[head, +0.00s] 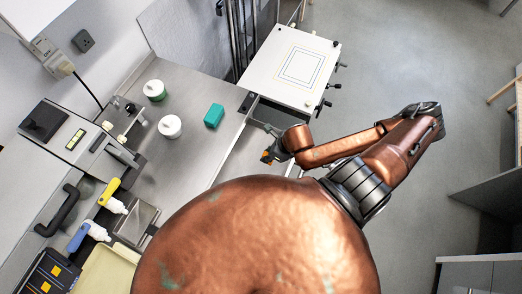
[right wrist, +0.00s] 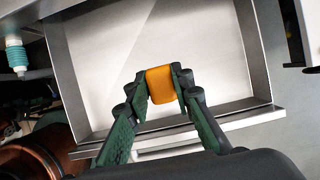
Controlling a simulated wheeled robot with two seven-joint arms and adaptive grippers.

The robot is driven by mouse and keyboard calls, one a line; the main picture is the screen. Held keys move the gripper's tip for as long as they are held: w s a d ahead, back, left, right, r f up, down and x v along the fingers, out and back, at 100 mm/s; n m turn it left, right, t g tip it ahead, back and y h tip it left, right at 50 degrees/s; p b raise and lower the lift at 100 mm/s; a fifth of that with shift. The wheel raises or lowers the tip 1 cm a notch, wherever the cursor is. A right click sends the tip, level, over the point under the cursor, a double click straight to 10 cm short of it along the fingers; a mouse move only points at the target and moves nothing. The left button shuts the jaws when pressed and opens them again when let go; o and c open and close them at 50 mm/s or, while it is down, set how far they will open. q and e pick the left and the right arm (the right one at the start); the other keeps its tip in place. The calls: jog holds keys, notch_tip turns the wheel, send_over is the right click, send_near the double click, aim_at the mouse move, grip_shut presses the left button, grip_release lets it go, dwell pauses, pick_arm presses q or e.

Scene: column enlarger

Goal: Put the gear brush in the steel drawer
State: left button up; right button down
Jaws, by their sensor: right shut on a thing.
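My right gripper (right wrist: 161,82) is shut on an orange block-shaped thing (right wrist: 161,86), which I take to be the gear brush; only this orange part shows between the fingertips. The steel drawer (right wrist: 100,50) is open, and in the right wrist view the brush appears over its interior near the front wall. I cannot tell the height of the brush above the drawer floor. In the head view, the right gripper (head: 273,145) and the orange brush (head: 267,157) are over the drawer (head: 243,160), beside the worktop. The visible drawer floor looks empty. My left gripper is out of view.
A white board (head: 290,66) with knobs stands beyond the drawer.

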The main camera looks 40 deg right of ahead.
jog(key=shift+w+d+f+b, duration=0.75)
jog(key=shift+w+f, duration=0.45)
jog(key=shift+f, duration=0.55)
jog(key=shift+w+d+f+b, duration=0.75)
jog(key=shift+w+f, duration=0.4)
jog(key=shift+f, duration=0.6)
jog(key=shift+w+d+f+b, duration=0.75)
jog(key=shift+w+f, duration=0.45)
jog(key=shift+f, duration=0.55)
jog(key=c, duration=1.7)
grip_release()
jog(key=p+v, duration=0.1)
jog(key=v, duration=1.1)
jog(key=shift+w+p, duration=0.1)
jog(key=shift+p, duration=0.3)
